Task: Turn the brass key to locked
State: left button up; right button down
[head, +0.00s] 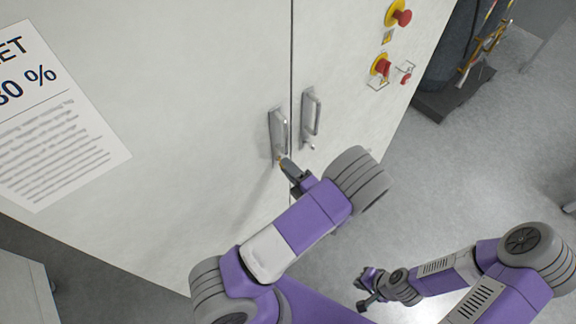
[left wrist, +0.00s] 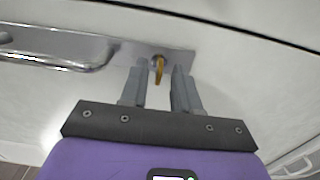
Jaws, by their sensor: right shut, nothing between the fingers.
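The brass key (left wrist: 158,68) sits in the lock at the end of the left door's handle plate, seen in the left wrist view. My left gripper (left wrist: 158,72) is open, with one finger on each side of the key and a gap showing around it. In the head view the left gripper (head: 284,162) is at the lower end of the left door handle (head: 278,130), and the key is very small there. My right gripper (head: 366,290) is shut and empty, low over the floor and away from the cabinet.
The right door handle (head: 311,112) is close beside the left one, across the door seam. A printed notice (head: 55,120) is on the left door. Open floor (head: 440,160) lies to the right.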

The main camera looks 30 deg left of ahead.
pick_arm(q)
jog(key=shift+a+r, duration=0.1)
jog(key=shift+a, duration=0.2)
grip_shut()
jog(key=shift+n, duration=0.4)
jog(key=n+b, duration=0.3)
jog(key=n, duration=1.4)
jog(key=shift+n, duration=0.3)
dwell(0.4)
